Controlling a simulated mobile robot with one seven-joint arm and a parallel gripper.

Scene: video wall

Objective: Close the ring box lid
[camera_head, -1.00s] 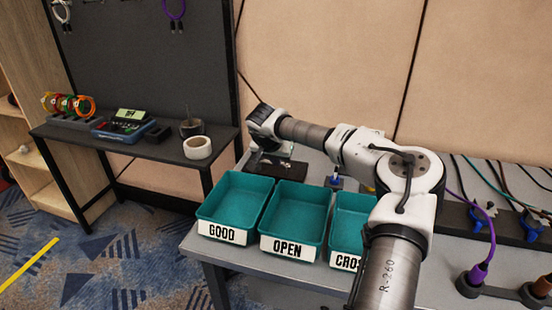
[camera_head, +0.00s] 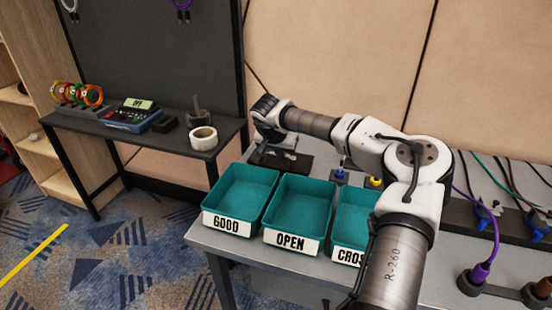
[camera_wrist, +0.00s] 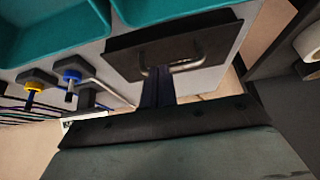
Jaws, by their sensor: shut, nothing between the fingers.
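No thing in view is clearly marked as a ring box. A flat dark slab (camera_head: 290,163) with pale metal on top lies on the grey table behind the bins, under my wrist. In the wrist view the slab (camera_wrist: 128,56) carries a bent silver handle (camera_wrist: 185,66). My gripper (camera_wrist: 158,74) is shut and empty, its dark fingertips close beside the handle; I cannot tell whether they touch it. In the head view my wrist hides the fingertips.
Teal bins labelled GOOD (camera_head: 228,226) and OPEN (camera_head: 291,241), and a third partly hidden by my arm, stand along the table's front. Blue (camera_head: 340,175) and yellow (camera_head: 374,182) plugs sit right of the slab. A side table (camera_head: 185,142) with a tape roll stands left.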

